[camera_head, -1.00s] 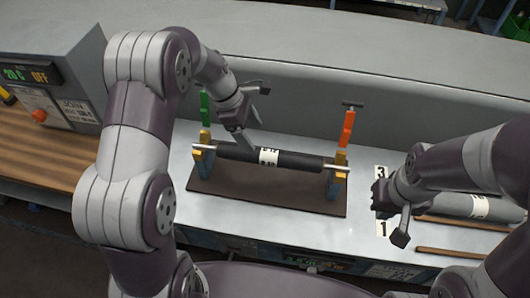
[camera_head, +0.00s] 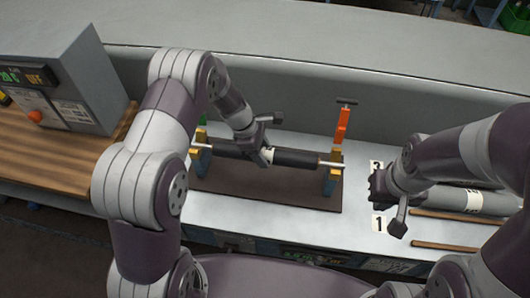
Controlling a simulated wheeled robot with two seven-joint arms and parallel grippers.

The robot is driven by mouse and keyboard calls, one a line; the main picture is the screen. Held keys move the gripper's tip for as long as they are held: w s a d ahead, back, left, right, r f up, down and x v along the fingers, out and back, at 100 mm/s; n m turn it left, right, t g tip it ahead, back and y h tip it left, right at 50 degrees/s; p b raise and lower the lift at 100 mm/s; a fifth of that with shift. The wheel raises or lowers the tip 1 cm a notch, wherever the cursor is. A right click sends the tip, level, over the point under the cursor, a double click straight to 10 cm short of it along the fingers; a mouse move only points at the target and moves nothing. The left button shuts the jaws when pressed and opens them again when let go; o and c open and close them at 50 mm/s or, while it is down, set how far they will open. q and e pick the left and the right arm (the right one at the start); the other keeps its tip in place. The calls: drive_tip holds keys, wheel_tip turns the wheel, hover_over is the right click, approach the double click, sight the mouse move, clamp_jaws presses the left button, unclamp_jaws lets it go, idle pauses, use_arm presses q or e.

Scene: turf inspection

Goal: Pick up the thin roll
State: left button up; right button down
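A dark, thin roll (camera_head: 297,158) with a white label and metal end shafts lies horizontally across two yellow-and-blue supports on a stand in the middle. My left gripper (camera_head: 267,138) is over the roll's middle with its fingers apart. One finger overlaps the roll near its label and hides part of it; whether it touches I cannot tell. A thicker grey roll (camera_head: 487,203) lies at the right. My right gripper (camera_head: 390,200) is to the right of the stand, beside the grey roll's left end, seemingly open and empty.
The stand has a dark base plate (camera_head: 240,190) and an upright orange clamp handle (camera_head: 343,125); a green one (camera_head: 202,120) is partly hidden by my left arm. A control box (camera_head: 60,80) stands at left. Rails (camera_head: 447,246) lie at right. A grey wall runs behind.

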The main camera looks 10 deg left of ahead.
use_arm(q)
clamp_jaws()
drive_tip(key=shift+w, duration=0.15)
